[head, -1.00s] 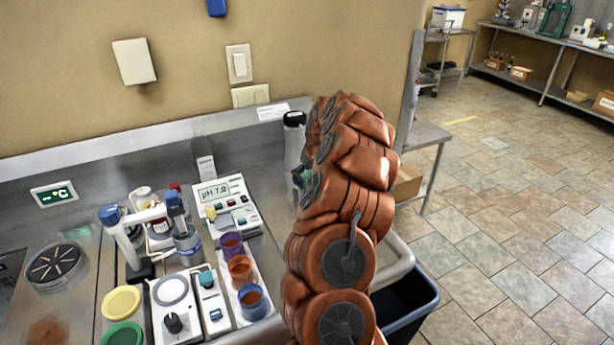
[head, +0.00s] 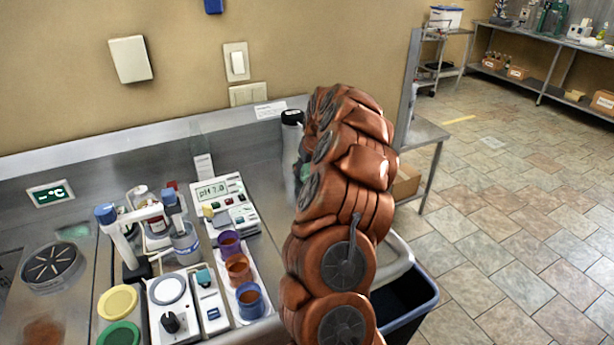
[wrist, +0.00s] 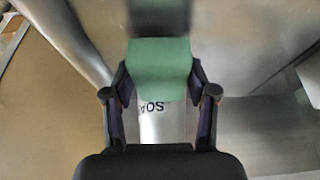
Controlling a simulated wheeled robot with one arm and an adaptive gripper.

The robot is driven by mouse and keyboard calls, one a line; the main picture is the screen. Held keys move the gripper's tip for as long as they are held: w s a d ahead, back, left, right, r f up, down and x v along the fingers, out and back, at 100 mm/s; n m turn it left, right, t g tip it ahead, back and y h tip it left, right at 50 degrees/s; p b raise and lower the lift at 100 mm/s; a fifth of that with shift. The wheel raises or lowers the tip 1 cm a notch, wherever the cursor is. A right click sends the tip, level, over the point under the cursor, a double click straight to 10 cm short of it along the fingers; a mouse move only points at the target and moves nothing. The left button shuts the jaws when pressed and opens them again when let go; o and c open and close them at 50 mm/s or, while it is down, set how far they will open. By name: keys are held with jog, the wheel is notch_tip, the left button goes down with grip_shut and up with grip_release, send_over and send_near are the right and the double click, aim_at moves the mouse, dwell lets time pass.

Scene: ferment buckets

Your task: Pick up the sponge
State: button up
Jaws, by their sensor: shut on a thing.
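The green sponge (wrist: 160,65) is between the two fingers of my gripper (wrist: 160,93) in the wrist view. The fingers are closed on its left and right sides. A white surface with black letters shows just below the sponge in that view. In the head view, my arm hides most of the gripper and the sponge.
A steel counter holds a pH meter (head: 222,197), several small cups including an orange one (head: 238,268), and a yellow lid (head: 117,302). A dark bin (head: 408,302) is right of the arm. The tiled floor at right is open.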

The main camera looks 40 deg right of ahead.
jog(key=shift+r+b, duration=0.4)
jog(key=shift+r, duration=0.35)
jog(key=s+d+r+b, duration=0.1)
jog(key=s+d, duration=0.2)
jog(key=d, duration=0.4)
jog(key=s+d+b, duration=0.2)
jog(key=s+d, duration=0.2)
jog(key=d, duration=0.3)
jog(key=shift+s+r, duration=0.25)
jog(key=shift+r, duration=0.1)
jog(key=shift+d, duration=0.1)
